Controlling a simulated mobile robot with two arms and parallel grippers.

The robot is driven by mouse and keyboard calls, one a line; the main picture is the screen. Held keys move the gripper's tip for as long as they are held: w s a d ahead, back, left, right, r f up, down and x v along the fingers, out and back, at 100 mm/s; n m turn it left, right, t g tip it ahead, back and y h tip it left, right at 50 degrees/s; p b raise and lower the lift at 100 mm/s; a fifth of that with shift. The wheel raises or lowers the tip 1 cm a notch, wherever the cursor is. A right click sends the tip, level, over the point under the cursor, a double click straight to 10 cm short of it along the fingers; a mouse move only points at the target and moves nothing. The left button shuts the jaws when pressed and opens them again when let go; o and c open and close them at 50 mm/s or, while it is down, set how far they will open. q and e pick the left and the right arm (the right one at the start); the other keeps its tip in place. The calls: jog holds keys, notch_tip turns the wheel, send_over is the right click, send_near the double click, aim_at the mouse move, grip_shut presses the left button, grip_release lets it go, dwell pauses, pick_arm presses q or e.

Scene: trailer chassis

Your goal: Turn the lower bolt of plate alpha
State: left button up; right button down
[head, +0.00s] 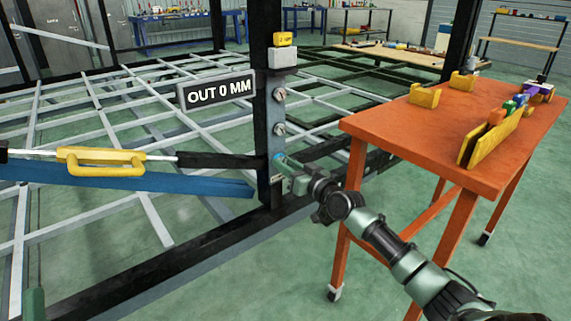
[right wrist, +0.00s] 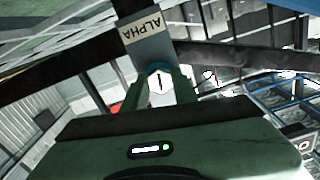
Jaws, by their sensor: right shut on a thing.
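My right gripper (head: 282,164) reaches in from the right to the black post, below two round bolts, the higher one (head: 280,93) and the one under it (head: 280,129). In the right wrist view its fingers (right wrist: 161,88) are shut on the lower bolt (right wrist: 160,83), a round head with a dark line mark. Plate alpha (right wrist: 150,50) is grey, with an ALPHA label beside that bolt. In the head view the gripper mostly hides this bolt. A sign (head: 217,90) reads OUT 0 MM.
A yellow-handled turnbuckle (head: 100,158) and a blue beam (head: 130,180) run left from the post. An orange table (head: 400,130) with yellow blocks stands right of the post, close to my right arm. The grey chassis grid (head: 150,110) lies behind.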

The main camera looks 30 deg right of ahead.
pick_arm(q)
notch_tip(320, 180, down, 20)
jog(key=w+a+g+y+p, duration=0.1)
jog(key=a+g+y+p, duration=0.3)
jog(key=g, duration=0.9)
jog(key=s+a+f+g+y+p, duration=0.1)
jog(key=s+f+g+p, duration=0.2)
jog(key=s, duration=0.4)
jog(key=s+a+f+n+g+y+p, duration=0.1)
jog(key=s+a+f+g+p, duration=0.1)
jog(key=s, duration=0.5)
jog(key=shift+a+f+g+y+p, duration=0.3)
jog(key=shift+f+g+p, duration=0.2)
jog(key=shift+f+g, duration=1.05)
pick_arm(e)
jog(key=shift+s+f+m, duration=0.1)
jog(key=shift+f+m, duration=0.05)
jog(key=shift+m, duration=6.75)
jog(key=shift+s+f+m, duration=0.1)
jog(key=shift+m, duration=6.8)
pick_arm(q)
jog(key=shift+s+r+g, duration=0.1)
jog(key=shift+r+g, duration=0.25)
jog(key=shift+r, duration=0.15)
